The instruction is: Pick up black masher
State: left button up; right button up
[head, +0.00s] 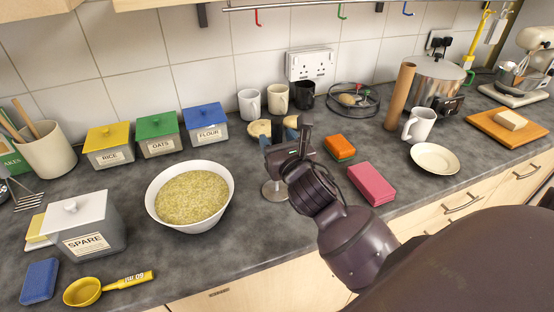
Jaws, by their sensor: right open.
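My right gripper (285,142) is over the middle of the counter, its fingers open and pointing towards the back wall. Just below it a silver round foot with a short stem (274,191) stands on the counter. Its upper part is hidden behind my gripper, so I cannot tell whether it is the black masher or whether my fingers touch it. A grey tool with a wire head (27,198) lies at the left edge, partly cut off. My left gripper is not in view.
A white bowl of grainy food (160,218) stands left of my gripper. An orange sponge (339,147) and a pink block (371,184) lie to its right. Lidded tins (108,147) are at the back left.

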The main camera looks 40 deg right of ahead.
jog(key=x, duration=0.2)
jog(key=shift+w+d, duration=0.1)
jog(key=shift+w, duration=0.3)
jog(key=c, duration=1)
jog(key=shift+r, duration=0.1)
